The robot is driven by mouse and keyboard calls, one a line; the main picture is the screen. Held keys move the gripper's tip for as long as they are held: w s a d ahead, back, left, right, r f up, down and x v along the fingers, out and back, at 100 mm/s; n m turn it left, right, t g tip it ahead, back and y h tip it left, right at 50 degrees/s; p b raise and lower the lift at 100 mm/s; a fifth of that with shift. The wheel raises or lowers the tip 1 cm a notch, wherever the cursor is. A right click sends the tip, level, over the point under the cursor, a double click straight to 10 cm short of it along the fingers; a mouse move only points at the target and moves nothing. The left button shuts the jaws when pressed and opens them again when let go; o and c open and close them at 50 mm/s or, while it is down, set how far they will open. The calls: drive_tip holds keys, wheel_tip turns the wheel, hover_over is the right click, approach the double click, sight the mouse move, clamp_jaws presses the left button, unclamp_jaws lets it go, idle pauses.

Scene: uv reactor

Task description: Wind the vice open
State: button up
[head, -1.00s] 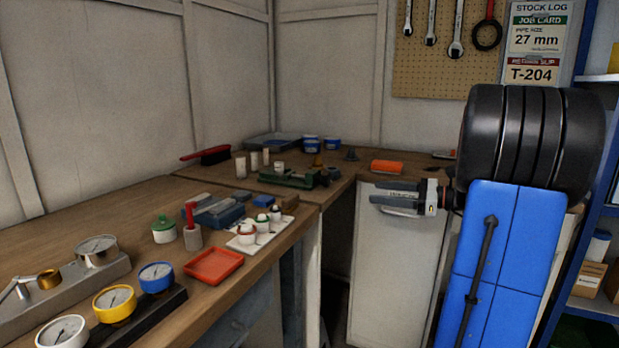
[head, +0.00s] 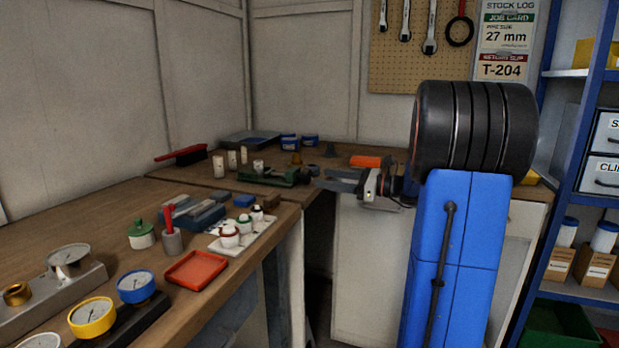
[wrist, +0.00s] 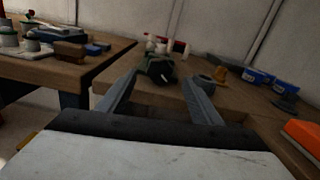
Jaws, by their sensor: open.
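The green vice (head: 272,175) lies on the wooden bench near the back corner, with its dark end towards my gripper. In the wrist view the vice (wrist: 158,69) shows end-on, beyond and between my fingertips. My gripper (head: 322,180) is open and empty, just right of the vice and apart from it in the picture. In the wrist view the two grey fingers of my gripper (wrist: 158,82) spread either side of the vice's near end. The vice's handle and jaw gap are too small and dark to make out.
A dark ring-shaped part (wrist: 200,82) sits right of the vice. White cylinders (head: 232,160) stand close behind the vice. A red tray (head: 196,269) and gauges (head: 92,316) fill the left bench.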

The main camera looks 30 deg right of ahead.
sight(310, 176)
drive_tip(key=shift+x, duration=3.35)
drive_tip(key=c, duration=1.1)
